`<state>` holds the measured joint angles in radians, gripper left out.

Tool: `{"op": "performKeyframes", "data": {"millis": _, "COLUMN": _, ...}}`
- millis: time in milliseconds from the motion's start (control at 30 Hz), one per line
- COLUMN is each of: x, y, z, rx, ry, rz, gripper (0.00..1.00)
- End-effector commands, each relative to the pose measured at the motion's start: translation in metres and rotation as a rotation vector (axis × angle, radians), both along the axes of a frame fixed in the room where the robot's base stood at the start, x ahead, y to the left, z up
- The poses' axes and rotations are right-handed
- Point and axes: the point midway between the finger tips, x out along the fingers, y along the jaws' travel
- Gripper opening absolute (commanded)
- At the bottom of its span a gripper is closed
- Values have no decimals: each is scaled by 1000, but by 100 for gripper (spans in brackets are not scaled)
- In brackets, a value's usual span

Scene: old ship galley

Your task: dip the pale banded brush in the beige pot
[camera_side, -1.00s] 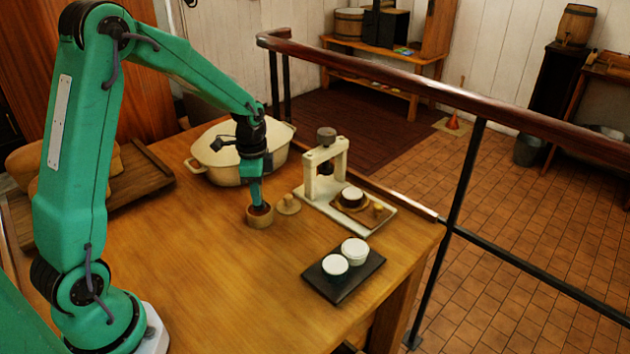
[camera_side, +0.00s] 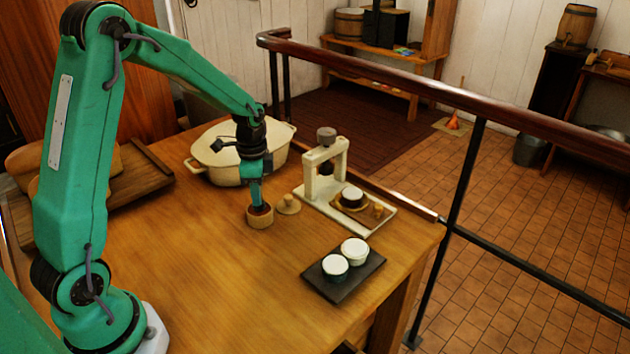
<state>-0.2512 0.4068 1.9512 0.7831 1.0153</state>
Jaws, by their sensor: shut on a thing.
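My gripper (camera_side: 258,202) points down at the small round tan pot (camera_side: 259,221), which looks like the beige pot, on the wooden table. Its fingertips are at the pot's mouth, over a dark reddish inside. The jaws are shut on a slim thing, taken to be the pale banded brush; the jaws and pot rim hide nearly all of it. I cannot tell how deep it reaches. A small beige knobbed piece (camera_side: 288,205), like a lid, lies just right of the pot.
A white press-like stand (camera_side: 326,165) is right of the pot. A large cream lidded dish (camera_side: 215,165) stands behind. The front-left table is clear.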

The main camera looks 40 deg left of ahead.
Motion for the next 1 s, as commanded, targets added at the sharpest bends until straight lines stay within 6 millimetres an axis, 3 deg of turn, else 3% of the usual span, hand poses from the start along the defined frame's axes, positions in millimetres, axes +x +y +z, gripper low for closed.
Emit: {"op": "performKeyframes", "data": {"millis": 1000, "x": 0, "y": 0, "z": -8, "rx": 0, "ry": 0, "rz": 0, "gripper": 3}}
